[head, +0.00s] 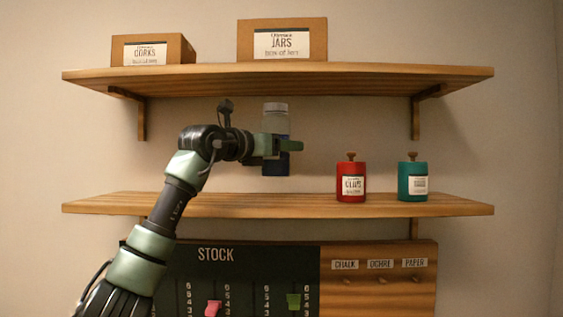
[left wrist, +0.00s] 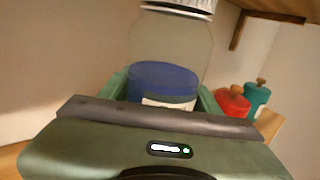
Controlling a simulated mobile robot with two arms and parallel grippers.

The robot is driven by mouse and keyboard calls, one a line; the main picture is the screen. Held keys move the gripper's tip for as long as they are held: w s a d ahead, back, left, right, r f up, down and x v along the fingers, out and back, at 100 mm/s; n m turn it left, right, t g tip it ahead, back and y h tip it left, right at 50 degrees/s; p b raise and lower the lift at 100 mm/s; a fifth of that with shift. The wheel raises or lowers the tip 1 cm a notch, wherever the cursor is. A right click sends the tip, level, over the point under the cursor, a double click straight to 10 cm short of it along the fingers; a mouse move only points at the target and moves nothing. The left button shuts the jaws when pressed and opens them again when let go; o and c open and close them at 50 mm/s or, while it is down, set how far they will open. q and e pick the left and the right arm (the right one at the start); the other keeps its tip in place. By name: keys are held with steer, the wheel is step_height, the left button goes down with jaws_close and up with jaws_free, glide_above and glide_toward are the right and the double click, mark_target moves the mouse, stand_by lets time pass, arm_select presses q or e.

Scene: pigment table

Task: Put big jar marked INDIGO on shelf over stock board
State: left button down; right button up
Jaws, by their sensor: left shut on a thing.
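A tall clear jar (head: 276,125) with a grey-white lid and dark blue contents is held upright by my left gripper (head: 284,147). The gripper is shut around the jar's middle, and the jar's base is above the lower shelf (head: 240,206), with a gap between them. In the left wrist view the jar (left wrist: 172,45) stands between the fingers (left wrist: 160,95), its blue contents and part of a white label showing; the label's words cannot be read. The stock board (head: 250,262) hangs below the lower shelf. My right gripper is in neither view.
A red canister (head: 351,184) and a teal canister (head: 413,183) stand on the lower shelf's right half. The upper shelf (head: 200,75), bearing two cardboard boxes (head: 152,50) (head: 282,39), is above the jar. The lower shelf is clear left of the red canister.

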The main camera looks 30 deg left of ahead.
mark_target(281, 166)
arm_select(q)
step_height(281, 166, down, 2)
steer(key=shift+f, duration=0.1)
step_height(281, 166, down, 2)
steer(key=shift+f+p, duration=0.25)
steer(key=shift+p, duration=0.5)
steer(key=shift+w+a+f, duration=0.1)
steer(key=shift+a+f, duration=0.05)
steer(key=shift+f, duration=0.15)
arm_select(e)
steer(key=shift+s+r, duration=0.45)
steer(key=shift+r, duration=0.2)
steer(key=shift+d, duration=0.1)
arm_select(q)
steer(key=shift+f, duration=0.15)
steer(key=shift+c, duration=1.8)
jaws_free()
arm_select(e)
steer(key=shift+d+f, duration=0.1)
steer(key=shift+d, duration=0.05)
